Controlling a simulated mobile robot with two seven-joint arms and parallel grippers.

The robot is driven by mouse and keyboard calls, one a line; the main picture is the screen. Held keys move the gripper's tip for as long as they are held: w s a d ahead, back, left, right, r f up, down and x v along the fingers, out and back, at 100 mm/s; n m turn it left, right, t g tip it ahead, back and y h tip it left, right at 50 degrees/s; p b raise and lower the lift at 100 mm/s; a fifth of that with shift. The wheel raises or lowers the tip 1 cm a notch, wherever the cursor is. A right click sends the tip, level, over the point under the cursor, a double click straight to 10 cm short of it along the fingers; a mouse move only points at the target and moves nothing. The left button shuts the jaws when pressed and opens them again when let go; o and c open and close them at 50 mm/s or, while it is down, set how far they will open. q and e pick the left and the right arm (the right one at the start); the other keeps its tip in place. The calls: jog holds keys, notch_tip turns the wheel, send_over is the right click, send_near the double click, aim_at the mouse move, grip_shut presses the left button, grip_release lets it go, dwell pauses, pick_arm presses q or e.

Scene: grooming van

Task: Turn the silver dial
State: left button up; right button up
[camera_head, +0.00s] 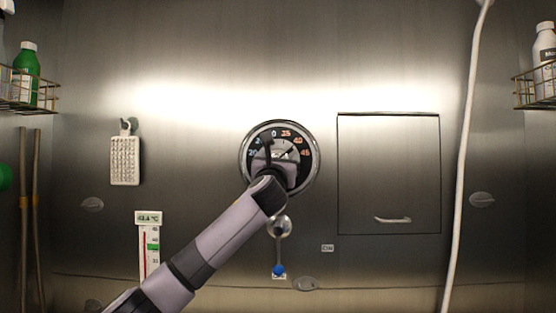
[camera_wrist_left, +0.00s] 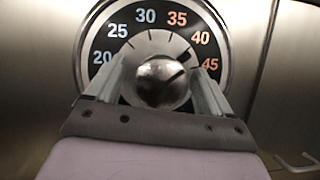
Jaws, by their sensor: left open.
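The silver dial (camera_wrist_left: 160,84) is a round metal knob at the centre of a black ring (camera_wrist_left: 147,16) with numbers from 20 to 45. In the head view the ring (camera_head: 310,139) is on the steel wall near the middle, and my arm hides much of the knob. A dark mark on the knob points to the upper right, roughly toward 40. My left gripper (camera_head: 279,160) is open in front of the dial. In the left wrist view its fingers (camera_wrist_left: 160,78) stand on either side of the knob; I cannot tell if they touch it. My right gripper is not in view.
A small lever with a blue tip (camera_head: 278,270) hangs below the dial. A handled panel (camera_head: 388,165) is right of it, then a white hose (camera_head: 468,130). Wire racks (camera_head: 22,105) hold bottles at the sides.

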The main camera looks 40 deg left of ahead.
pick_arm(q)
jog(key=c, duration=1)
jog(key=shift+c, duration=0.2)
